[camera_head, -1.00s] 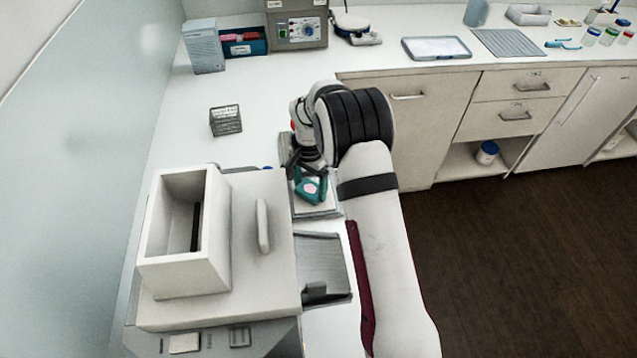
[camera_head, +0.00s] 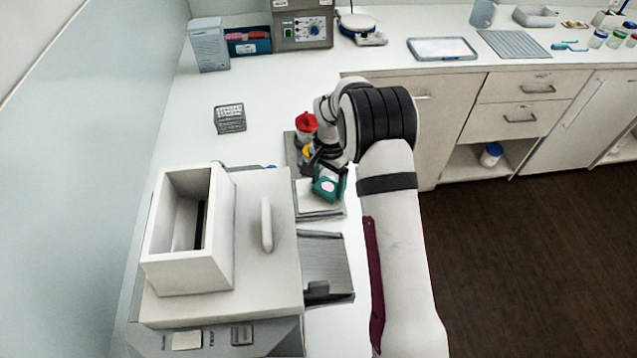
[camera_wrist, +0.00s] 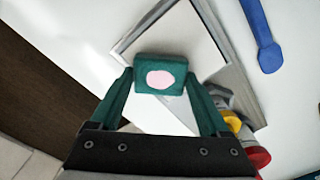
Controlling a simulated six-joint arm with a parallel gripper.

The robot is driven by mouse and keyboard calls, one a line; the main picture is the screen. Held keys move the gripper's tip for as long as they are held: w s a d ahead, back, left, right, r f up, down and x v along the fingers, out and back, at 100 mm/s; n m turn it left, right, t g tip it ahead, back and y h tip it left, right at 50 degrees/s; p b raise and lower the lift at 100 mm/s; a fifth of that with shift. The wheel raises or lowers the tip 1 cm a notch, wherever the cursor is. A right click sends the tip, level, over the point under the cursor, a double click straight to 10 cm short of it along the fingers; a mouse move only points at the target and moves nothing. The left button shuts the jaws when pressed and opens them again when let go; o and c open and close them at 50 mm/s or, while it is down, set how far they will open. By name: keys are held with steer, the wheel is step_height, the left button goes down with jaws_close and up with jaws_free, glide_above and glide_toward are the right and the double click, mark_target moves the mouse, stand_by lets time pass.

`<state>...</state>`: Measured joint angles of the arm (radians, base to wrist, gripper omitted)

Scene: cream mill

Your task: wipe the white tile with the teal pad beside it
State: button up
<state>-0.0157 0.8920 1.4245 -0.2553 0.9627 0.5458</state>
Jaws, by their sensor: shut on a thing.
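The teal pad (camera_head: 326,190) is a small block with a pink round patch on its visible face. It also shows in the wrist view (camera_wrist: 150,61). My gripper (camera_wrist: 162,78) has its green fingers shut on the pad, one on each side. In the head view my gripper (camera_head: 328,178) is over the right part of the white tile (camera_head: 308,203). The tile lies in a grey frame and shows behind the pad in the wrist view (camera_wrist: 190,38). The pad's underside is hidden, so I cannot tell whether it touches the tile.
A cream mill (camera_head: 265,290) with a square hopper stands close to the left, and a grey tray (camera_head: 326,262) sits in front. Red and yellow items (camera_head: 306,124) stand just behind the tile. A blue spoon-like tool (camera_wrist: 262,35) lies nearby. The back left counter is mostly clear.

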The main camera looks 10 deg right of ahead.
mark_target(305, 195)
steer(key=shift+a, duration=2.8)
step_height(305, 195, up, 8)
steer(key=shift+r, duration=0.1)
